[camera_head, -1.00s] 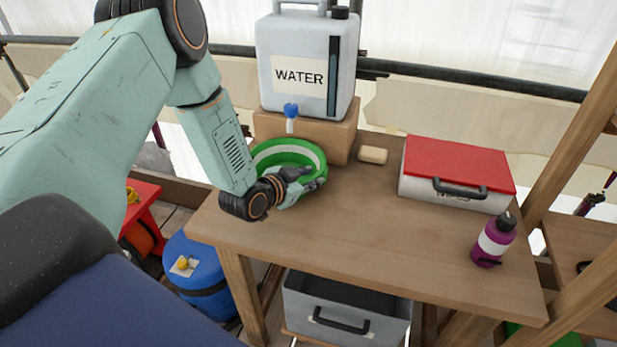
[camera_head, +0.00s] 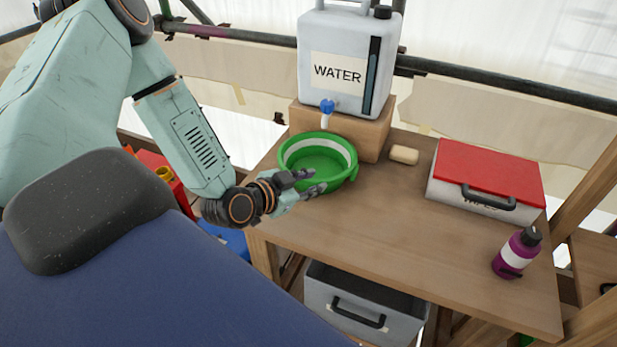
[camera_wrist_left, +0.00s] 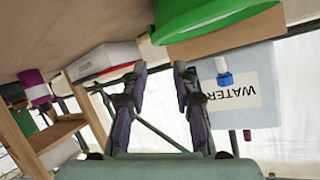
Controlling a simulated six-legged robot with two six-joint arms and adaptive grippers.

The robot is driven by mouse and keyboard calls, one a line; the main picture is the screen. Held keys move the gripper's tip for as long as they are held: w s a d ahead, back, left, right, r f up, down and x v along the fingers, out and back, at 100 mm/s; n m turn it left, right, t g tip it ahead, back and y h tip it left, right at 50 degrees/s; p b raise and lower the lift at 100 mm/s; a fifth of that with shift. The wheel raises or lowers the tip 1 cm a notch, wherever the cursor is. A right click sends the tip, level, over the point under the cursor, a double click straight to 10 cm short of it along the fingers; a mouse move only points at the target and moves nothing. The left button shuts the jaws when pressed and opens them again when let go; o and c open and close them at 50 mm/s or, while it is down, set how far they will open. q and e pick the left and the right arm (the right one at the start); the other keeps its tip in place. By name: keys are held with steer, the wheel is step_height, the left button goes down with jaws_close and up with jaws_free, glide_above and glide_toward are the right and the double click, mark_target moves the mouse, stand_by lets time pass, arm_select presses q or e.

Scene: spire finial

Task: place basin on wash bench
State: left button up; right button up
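The green basin (camera_head: 318,172) has a white inner band and sits on the wooden wash bench (camera_head: 400,240), below the blue tap of the water container. My left gripper (camera_head: 312,182) is at the basin's near left side, its two fingers apart with nothing between them. In the left wrist view the open fingers (camera_wrist_left: 158,85) are empty, and the basin (camera_wrist_left: 205,18) is at the top, clear of them. In the head view a fingertip overlaps the basin's rim; contact there cannot be told. My right gripper is not in view.
The water container (camera_head: 345,60) stands on a wooden block (camera_head: 365,135) at the back. A soap bar (camera_head: 404,155), a red-lidded box (camera_head: 487,175) and a purple bottle (camera_head: 516,252) are to the right. A grey bin (camera_head: 362,305) is below. The bench's front middle is clear.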

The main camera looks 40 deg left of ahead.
arm_select(q)
steer(key=s+d+f+g, duration=0.1)
steer(key=s+d+f, duration=0.1)
steer(key=s+d+f+n+g, duration=0.1)
steer(key=s+d+f+g, duration=0.1)
steer(key=s+d+f, duration=0.1)
steer(key=shift+s+f+h, duration=0.1)
steer(key=shift+f+h, duration=0.1)
steer(key=shift+h, duration=0.2)
steer(key=s+d+f+n+g, duration=0.1)
steer(key=s+d+f+g, duration=0.1)
steer(key=s, duration=0.6)
steer(key=s+d+f+n+g+y, duration=0.1)
steer(key=s+f+n+g, duration=0.1)
steer(key=s, duration=0.5)
steer(key=s+d+f+n+g+y, duration=0.1)
steer(key=s+d+f+g, duration=0.1)
steer(key=s+f+g, duration=0.2)
steer(key=s+g, duration=0.2)
steer(key=s, duration=0.2)
steer(key=shift+s+d+f+n, duration=0.15)
steer(key=shift+s+d+n, duration=0.15)
